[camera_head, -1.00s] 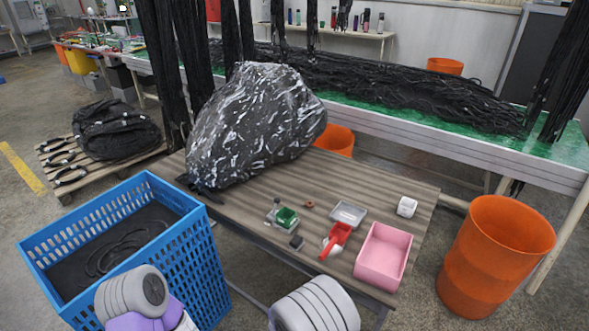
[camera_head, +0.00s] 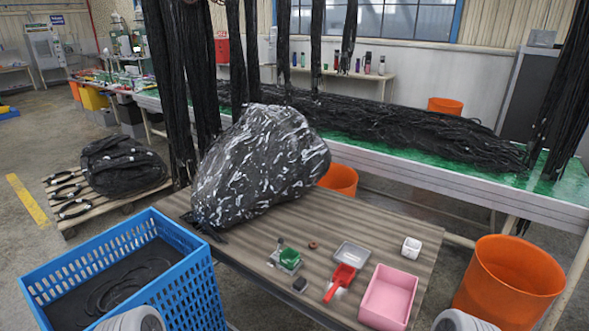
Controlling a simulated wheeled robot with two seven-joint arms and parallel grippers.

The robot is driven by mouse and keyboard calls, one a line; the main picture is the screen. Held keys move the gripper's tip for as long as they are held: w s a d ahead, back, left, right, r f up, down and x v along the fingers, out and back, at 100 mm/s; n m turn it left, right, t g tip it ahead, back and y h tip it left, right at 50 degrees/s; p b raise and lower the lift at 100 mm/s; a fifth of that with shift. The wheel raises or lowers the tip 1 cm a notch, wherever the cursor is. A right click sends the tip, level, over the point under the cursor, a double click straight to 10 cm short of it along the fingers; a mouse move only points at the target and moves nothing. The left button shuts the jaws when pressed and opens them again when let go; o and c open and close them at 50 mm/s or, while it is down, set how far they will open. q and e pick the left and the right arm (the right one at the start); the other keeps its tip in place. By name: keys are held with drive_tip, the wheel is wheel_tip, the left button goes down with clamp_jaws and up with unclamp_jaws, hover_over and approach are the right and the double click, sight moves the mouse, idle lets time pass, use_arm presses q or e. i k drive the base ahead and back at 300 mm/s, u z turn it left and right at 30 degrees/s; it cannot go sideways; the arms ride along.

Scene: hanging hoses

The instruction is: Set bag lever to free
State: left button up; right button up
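A large black bag (camera_head: 262,165) with white streaks lies on the brown slatted table (camera_head: 350,220). Its dark gathered end (camera_head: 203,228) points to the lower left at the table's edge. A small device with a green block on a light base (camera_head: 288,258) sits in front of the bag. I cannot tell which part is the bag lever or how it is set. Only rounded grey parts of my arms show at the bottom edge. Neither gripper is in view.
On the table are a red scoop (camera_head: 341,280), a pink bin (camera_head: 388,297), a grey tray (camera_head: 352,255), a white cube (camera_head: 411,247) and a small black object (camera_head: 299,285). A blue crate (camera_head: 180,285) stands left, an orange bin (camera_head: 508,285) right. Black hoses (camera_head: 165,80) hang behind.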

sight(281, 241)
drive_tip(key=u, duration=0.15)
drive_tip(key=k, duration=0.4)
drive_tip(key=u, duration=0.55)
drive_tip(key=i, duration=0.9)
drive_tip(key=z, duration=0.95)
